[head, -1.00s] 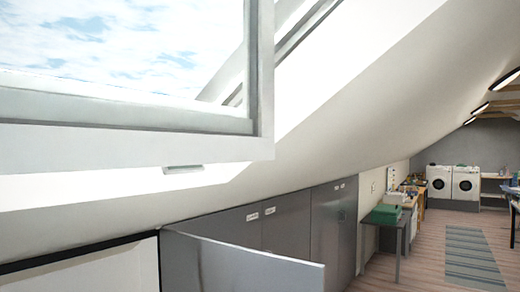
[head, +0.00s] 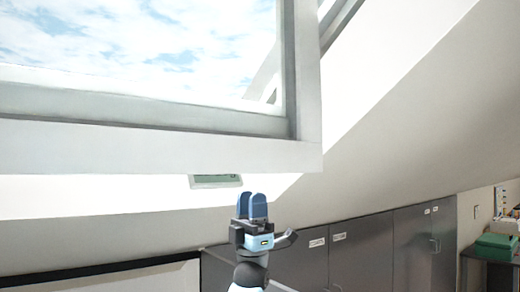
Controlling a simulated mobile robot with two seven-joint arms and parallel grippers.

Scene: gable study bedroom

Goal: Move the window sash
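The window sash (head: 170,158) is a white frame around a large pane showing sky, in the upper left of the head view. Its lower right corner stands out in front of the sloped ceiling, and part of the window surround (head: 345,20) shows behind it. My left gripper (head: 251,205) points upward just below the sash's lower rail, near its right end, with clear space between in the picture. My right gripper is out of view.
A small grey-green plate (head: 216,181) shows under the sash, left of my fingers. Grey cabinets (head: 365,250) line the low wall. A green box (head: 497,246) sits at the far right. The sloped ceiling (head: 400,160) closes in on the right.

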